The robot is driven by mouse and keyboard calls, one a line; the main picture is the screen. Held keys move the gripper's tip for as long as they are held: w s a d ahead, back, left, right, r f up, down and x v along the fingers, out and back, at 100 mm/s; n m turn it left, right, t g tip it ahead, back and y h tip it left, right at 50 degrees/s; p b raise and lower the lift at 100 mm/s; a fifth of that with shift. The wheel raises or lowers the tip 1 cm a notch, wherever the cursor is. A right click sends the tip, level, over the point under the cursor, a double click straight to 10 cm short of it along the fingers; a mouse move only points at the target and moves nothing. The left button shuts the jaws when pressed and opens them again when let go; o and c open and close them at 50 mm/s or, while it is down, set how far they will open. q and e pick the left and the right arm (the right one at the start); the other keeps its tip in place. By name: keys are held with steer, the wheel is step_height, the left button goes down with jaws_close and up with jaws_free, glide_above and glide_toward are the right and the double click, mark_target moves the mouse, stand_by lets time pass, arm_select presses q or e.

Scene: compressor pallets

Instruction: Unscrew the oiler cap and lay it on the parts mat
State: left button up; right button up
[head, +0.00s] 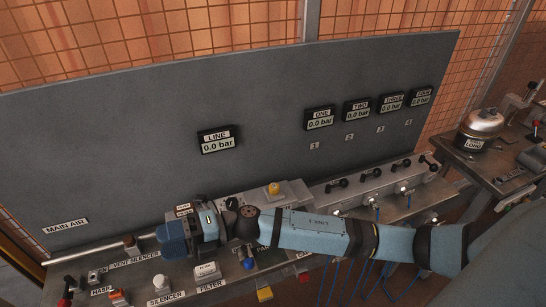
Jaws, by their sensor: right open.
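A label starting "PA" (264,248) shows just below the forearm, partly covered; I cannot make out the parts mat itself. My left gripper is not in view.
A grey panel with several pressure displays, including LINE (217,140), stands behind the bench. A white silencer (161,284) and a white filter box (207,270) are at the front. Several black-handled valves (368,173) line the right. A silver-domed pot (482,125) stands on another table.

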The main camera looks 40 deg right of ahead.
step_height(320, 180, down, 2)
steer(key=w+d+n+g+h+b, duration=0.1)
steer(key=d+n+g+h, duration=0.3)
steer(key=n, duration=0.4)
steer(key=r+n+h+b, duration=0.1)
steer(key=n+h+b, duration=0.3)
steer(key=h, duration=1.1)
glide_above(275, 186)
steer(key=n, duration=0.1)
steer(key=shift+t, duration=0.3)
step_height(275, 186, down, 14)
steer(key=shift+r+p, duration=0.25)
steer(key=shift+p, duration=0.95)
steer(key=c, duration=0.6)
steer(key=o, duration=0.6)
